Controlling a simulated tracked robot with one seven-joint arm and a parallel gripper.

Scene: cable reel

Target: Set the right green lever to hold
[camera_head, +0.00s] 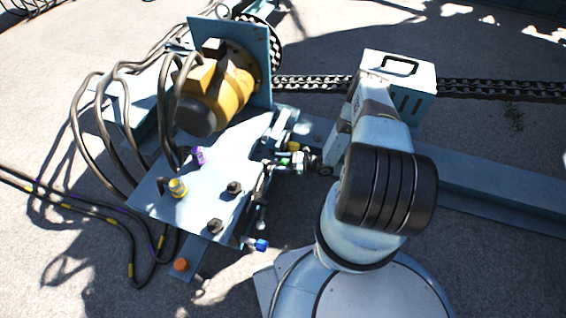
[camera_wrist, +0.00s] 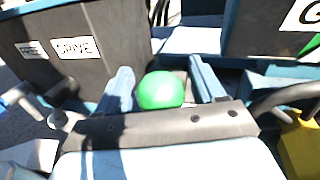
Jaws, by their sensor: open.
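A green ball knob (camera_wrist: 161,91), seen from close by, lies between the two fingers of my gripper (camera_wrist: 163,82) in the wrist view. The fingers are apart, one on each side of the knob, and do not look clamped on it. The lever's shaft is hidden behind the gripper body, so I cannot tell its setting. In the head view a small green patch (camera_head: 293,146) shows just left of my gripper (camera_head: 305,160), at the right side of the control stand (camera_head: 215,190).
A dark panel (camera_wrist: 100,30) bears a "DRIVE" label (camera_wrist: 76,47). A yellow part (camera_wrist: 303,145) is at lower right. In the head view, a yellow motor (camera_head: 222,92), hoses (camera_head: 85,125) and a blue-tipped handle (camera_head: 261,245) surround the stand. Open ground lies at right.

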